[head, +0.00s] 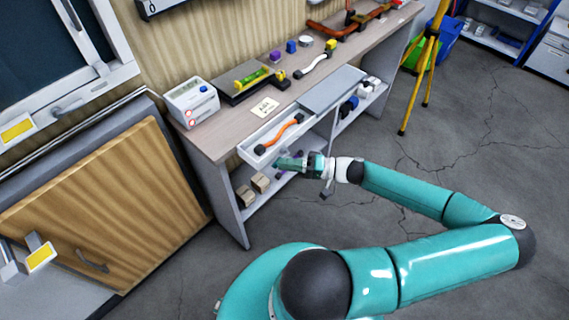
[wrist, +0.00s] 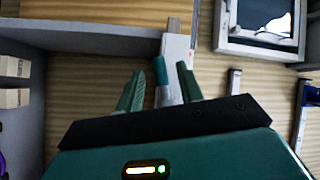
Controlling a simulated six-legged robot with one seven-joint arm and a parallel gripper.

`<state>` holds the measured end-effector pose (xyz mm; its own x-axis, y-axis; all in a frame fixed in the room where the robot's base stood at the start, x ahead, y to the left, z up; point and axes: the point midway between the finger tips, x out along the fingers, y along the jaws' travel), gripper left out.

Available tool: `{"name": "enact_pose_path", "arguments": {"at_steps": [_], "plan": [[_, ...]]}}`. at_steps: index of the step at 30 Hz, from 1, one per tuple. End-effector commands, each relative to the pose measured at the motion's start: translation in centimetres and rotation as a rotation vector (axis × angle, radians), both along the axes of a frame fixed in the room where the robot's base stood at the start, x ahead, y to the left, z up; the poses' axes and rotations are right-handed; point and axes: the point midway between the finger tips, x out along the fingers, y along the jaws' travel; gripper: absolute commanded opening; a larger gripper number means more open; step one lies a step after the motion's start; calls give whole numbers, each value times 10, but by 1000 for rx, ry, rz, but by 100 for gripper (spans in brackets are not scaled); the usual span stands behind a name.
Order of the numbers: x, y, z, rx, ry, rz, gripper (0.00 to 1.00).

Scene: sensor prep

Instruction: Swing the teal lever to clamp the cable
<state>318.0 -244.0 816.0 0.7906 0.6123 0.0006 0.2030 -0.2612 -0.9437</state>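My gripper (head: 287,163) is beside the front of the workbench, just below and right of a white open tray. In the wrist view, its two green fingers (wrist: 160,75) stand apart. A short teal piece with a pale lower part, probably the teal lever (wrist: 161,74), shows between them, with a gap visible on its right; I cannot tell whether it touches either finger. A white plate (wrist: 180,50) stands behind it. In the head view the lever cannot be told from my teal fingers. An orange cable (head: 281,132) with black ends lies in the white tray (head: 250,157).
Small boxes (head: 260,182) sit on the shelf below. A yellow tripod (head: 427,60) stands at right.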

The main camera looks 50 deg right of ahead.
Motion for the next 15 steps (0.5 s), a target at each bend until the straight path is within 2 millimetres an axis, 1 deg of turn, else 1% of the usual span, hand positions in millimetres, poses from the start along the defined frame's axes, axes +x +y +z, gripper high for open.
{"name": "enact_pose_path", "arguments": {"at_steps": [4,11,13,15], "plan": [[7,6,0,0,0,1,37],[8,6,0,-1,1,0,37],[8,6,0,-1,1,0,27],[7,6,0,-1,1,0,13]]}}
